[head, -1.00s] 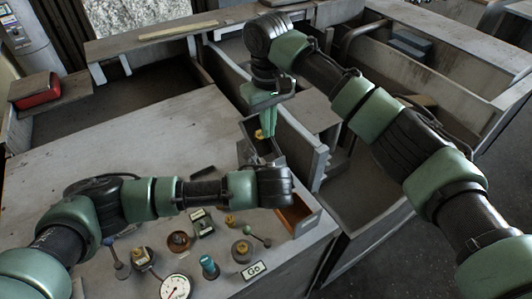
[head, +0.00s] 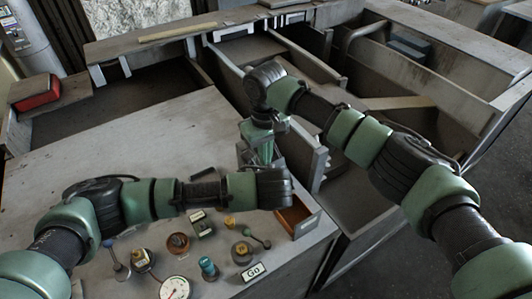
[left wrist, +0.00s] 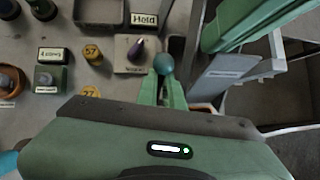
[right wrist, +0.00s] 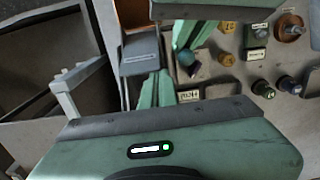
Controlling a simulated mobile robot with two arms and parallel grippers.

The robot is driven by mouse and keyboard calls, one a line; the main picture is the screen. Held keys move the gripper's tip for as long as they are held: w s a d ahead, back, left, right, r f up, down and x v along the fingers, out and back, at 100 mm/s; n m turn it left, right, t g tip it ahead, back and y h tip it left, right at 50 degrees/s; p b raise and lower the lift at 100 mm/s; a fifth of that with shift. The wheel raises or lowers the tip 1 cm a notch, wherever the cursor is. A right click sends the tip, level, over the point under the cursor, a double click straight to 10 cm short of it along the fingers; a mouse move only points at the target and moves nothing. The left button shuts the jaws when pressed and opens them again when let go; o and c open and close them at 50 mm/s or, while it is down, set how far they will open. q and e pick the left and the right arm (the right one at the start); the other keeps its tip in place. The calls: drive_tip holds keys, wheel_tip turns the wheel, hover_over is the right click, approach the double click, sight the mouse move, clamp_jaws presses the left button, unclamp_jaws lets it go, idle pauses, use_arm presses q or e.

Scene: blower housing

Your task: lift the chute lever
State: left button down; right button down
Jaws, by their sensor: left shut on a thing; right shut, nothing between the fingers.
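A teal ball knob (left wrist: 163,63) sits between the fingertips of my left gripper (left wrist: 163,72), which is shut on it in the left wrist view. I cannot read a label that names it the chute lever. In the head view the left fingers are hidden behind the left wrist. My right gripper (head: 260,155) points down just beyond the left hand, beside a grey box. The same pointed knob (left wrist: 135,48) stands by the Hold label in the left wrist view.
The panel carries several knobs, a dial gauge (head: 175,288), a Go label (head: 252,270) and a short lever with a green ball (head: 265,243). A red box (head: 34,92) stands far left.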

use_arm(q)
drive_tip(key=shift+w+a+r, duration=0.2)
drive_tip(key=shift+w+r, duration=0.2)
drive_tip(key=shift+w, duration=0.05)
drive_tip(key=shift+a, duration=0.15)
use_arm(e)
drive_tip(key=shift+s+d+r, duration=0.2)
drive_tip(key=shift+s+d, duration=0.05)
drive_tip(key=shift+s, duration=0.2)
drive_tip(key=shift+s+d+r, duration=0.15)
drive_tip(key=shift+s+d, duration=0.05)
drive_tip(key=shift+s, duration=0.2)
use_arm(q)
drive_tip(key=c, duration=1.5)
unclamp_jaws()
drive_tip(key=shift+f, duration=0.2)
use_arm(e)
drive_tip(key=shift+w+a+f, duration=0.15)
drive_tip(key=shift+w+a, duration=0.05)
drive_tip(key=shift+w, duration=0.05)
